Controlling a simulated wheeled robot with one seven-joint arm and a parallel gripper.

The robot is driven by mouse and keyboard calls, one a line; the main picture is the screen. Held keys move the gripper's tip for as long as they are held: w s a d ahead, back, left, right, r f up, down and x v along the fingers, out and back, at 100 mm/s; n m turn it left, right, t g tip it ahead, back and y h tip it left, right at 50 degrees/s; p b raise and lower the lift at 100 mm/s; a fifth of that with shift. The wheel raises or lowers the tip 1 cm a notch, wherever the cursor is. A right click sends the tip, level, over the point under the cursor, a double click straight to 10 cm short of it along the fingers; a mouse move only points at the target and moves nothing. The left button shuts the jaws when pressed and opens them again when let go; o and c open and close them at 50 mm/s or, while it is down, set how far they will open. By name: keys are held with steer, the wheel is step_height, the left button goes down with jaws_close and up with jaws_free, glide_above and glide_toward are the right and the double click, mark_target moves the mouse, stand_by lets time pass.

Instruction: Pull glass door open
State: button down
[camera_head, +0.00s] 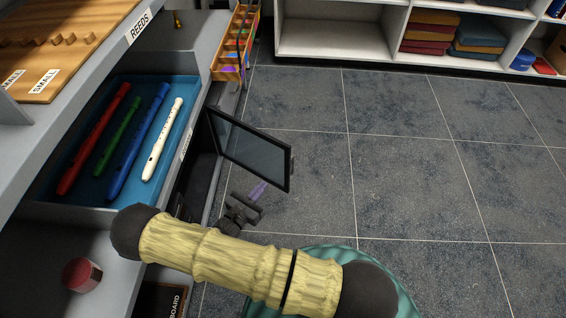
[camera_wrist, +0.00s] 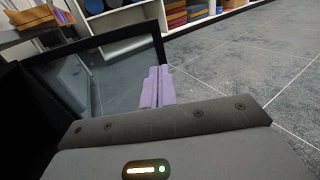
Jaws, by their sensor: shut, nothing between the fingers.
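The glass door (camera_head: 250,152) has a black frame and a clear pane. In the head view it stands swung out from the cabinet at an angle over the floor, with its hinge side at the left. A small dark bump, perhaps a handle, shows on its outer right edge. My gripper (camera_head: 260,188), with purple fingers, is close below the door's lower edge on the near side. In the wrist view the shut fingers (camera_wrist: 158,72) overlap the door's right frame, and the pane (camera_wrist: 110,80) lies to their left. I cannot tell whether they touch the door. Nothing is between them.
A blue-lined drawer (camera_head: 60,205) with several recorders is pulled out above the door's hinge side. An orange rack (camera_head: 226,65) stands behind the door. A red jar (camera_head: 82,274) is at lower left. Tiled floor (camera_head: 400,170) lies free to the right, up to white shelves (camera_head: 340,40).

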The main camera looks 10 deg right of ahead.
mark_target(288, 156)
steer(key=b+x, duration=0.5)
steer(key=x, duration=0.7)
steer(key=shift+w+d+f, duration=0.1)
steer(key=shift+f, duration=0.05)
steer(key=shift+w+d, duration=0.2)
steer(key=shift+d, duration=0.05)
